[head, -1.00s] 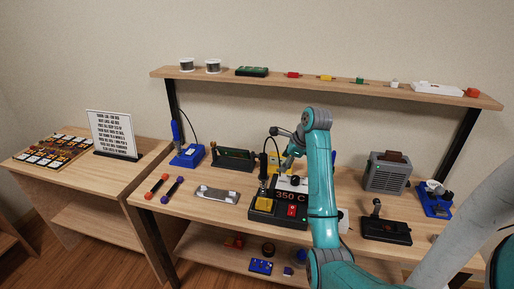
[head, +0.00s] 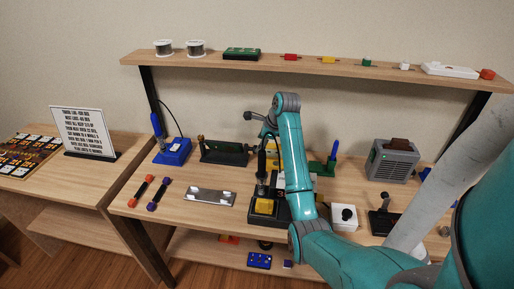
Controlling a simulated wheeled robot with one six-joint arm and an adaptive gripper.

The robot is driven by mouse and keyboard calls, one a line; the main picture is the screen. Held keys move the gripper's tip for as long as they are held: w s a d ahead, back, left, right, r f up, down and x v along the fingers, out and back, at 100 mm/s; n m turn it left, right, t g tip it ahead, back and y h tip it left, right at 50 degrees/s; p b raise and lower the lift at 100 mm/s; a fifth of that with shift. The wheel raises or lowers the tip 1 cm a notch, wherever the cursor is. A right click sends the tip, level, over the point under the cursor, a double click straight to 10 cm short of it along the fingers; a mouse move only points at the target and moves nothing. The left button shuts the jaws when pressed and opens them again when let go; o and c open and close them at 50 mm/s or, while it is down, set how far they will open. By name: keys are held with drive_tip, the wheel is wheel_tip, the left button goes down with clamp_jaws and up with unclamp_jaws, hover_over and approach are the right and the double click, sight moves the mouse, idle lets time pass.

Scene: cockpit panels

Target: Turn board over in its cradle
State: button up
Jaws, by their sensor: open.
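The board appears as a dark strip in its cradle (head: 226,152), a low dark holder with greenish ends, at the back of the bench left of centre. The cradle stands upright; which face of the board shows is too small to tell. My gripper (head: 264,132) is above and to the right of the cradle, apart from it, open and with nothing visible in it. My own arm covers the bench just right of it.
A blue iron stand (head: 174,151) is left of the cradle. A metal tray (head: 208,197) lies in front. A black-and-yellow station (head: 263,208) stands below my gripper, partly hidden by my arm. A green stand (head: 322,167) and a grey box (head: 392,160) are to the right.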

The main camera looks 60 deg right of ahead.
drive_tip(key=shift+x, duration=2.15)
drive_tip(key=shift+a, duration=0.1)
drive_tip(key=c, duration=1.2)
